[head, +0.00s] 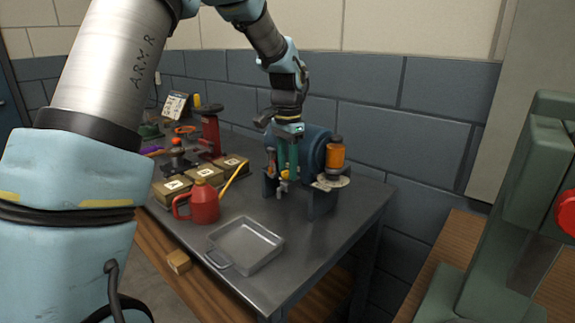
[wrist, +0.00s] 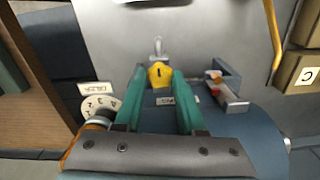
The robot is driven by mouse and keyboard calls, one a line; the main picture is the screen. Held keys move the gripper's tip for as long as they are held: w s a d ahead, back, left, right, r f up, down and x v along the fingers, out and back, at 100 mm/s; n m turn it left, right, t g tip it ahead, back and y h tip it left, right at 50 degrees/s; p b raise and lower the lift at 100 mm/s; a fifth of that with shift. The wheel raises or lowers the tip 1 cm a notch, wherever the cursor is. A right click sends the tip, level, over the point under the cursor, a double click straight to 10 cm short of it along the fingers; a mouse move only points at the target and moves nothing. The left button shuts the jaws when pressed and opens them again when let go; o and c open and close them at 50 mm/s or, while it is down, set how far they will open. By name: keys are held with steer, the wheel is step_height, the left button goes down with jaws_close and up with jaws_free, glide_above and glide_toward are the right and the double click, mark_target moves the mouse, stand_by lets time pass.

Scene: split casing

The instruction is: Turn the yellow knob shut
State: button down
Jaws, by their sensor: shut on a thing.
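The yellow knob (wrist: 160,76) sits between the tips of my gripper's two green fingers (wrist: 160,70) in the wrist view. It has a small dark mark on its face. My gripper is shut on it. A grey spout (wrist: 158,47) sticks out just beyond the knob. In the head view my gripper (head: 286,177) reaches down in front of the blue casing (head: 318,142), and the knob (head: 284,187) shows small below the fingertips. The casing rests on a dark stand at the back of the metal table. The knob's exact turn angle is hard to tell.
An orange-topped part (head: 336,154) and a round marked plate (head: 331,182) are right of my gripper. A red oil can (head: 203,205) with a yellow spout and an empty metal tray (head: 262,254) stand in front. Several labelled boxes (head: 172,189) are at left. A green machine (head: 545,150) stands far right.

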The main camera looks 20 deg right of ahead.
mark_target(287, 172)
steer(key=shift+d+m, duration=0.1)
steer(key=shift+m, duration=0.3)
steer(key=c, duration=0.8)
jaws_free()
steer(key=shift+o, duration=0.2)
steer(key=shift+r, duration=0.1)
step_height(287, 172, up, 11)
steer(key=b, duration=0.2)
steer(key=shift+f, duration=0.2)
